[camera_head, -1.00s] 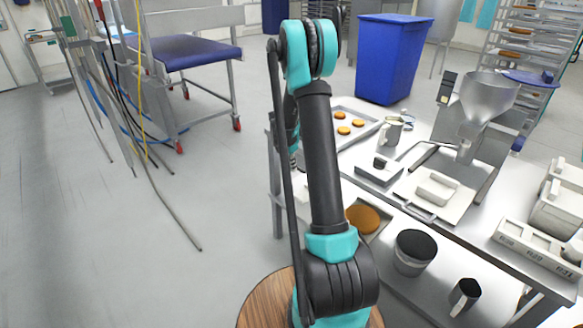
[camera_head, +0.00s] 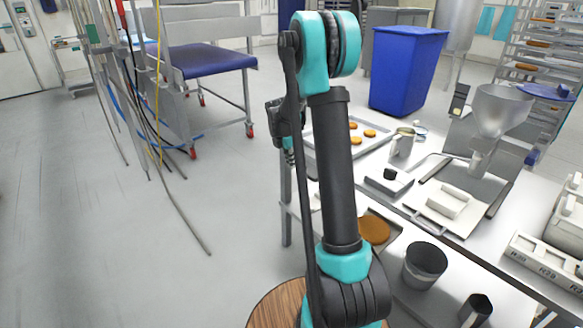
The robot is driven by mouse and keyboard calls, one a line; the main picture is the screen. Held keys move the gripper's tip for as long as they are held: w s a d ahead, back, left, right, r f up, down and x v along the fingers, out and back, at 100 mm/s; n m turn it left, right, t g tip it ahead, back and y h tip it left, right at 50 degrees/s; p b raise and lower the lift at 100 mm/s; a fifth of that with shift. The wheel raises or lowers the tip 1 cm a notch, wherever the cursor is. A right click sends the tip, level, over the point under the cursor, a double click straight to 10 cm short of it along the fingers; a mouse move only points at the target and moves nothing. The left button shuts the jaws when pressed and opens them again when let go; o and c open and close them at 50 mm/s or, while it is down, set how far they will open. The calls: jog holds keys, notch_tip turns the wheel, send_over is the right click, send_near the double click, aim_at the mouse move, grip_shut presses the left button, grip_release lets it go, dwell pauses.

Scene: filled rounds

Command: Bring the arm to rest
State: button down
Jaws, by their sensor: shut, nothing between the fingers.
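My arm stands upright in the middle of the head view, its dark upper link rising to a teal elbow at the top. My gripper (camera_head: 289,157) is only partly in view, small and low behind the upper link, beside the left edge of the steel table (camera_head: 408,216). It is shut and empty; its fingertips are largely hidden by my arm.
On the table are a tray of orange-brown rounds (camera_head: 369,133), a metal jug (camera_head: 403,142), a white-handled press (camera_head: 447,203) and a steel funnel (camera_head: 502,108). A dark-grey cup (camera_head: 425,265) is nearer. A blue bin (camera_head: 407,72) stands behind. The left floor is mostly open; hanging cables (camera_head: 180,205) cross it.

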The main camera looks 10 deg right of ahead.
jog(key=s+a+m+t+y, duration=0.1)
jog(key=s+a+m, duration=0.1)
jog(key=s+m, duration=0.9)
jog(key=s+a+m+t+y, duration=0.1)
jog(key=s+a+m+t, duration=0.1)
jog(key=s+m, duration=1)
jog(key=s+a, duration=0.1)
jog(key=s, duration=1)
jog(key=shift+s+y, duration=0.15)
jog(key=shift+y, duration=0.15)
jog(key=shift+f, duration=0.1)
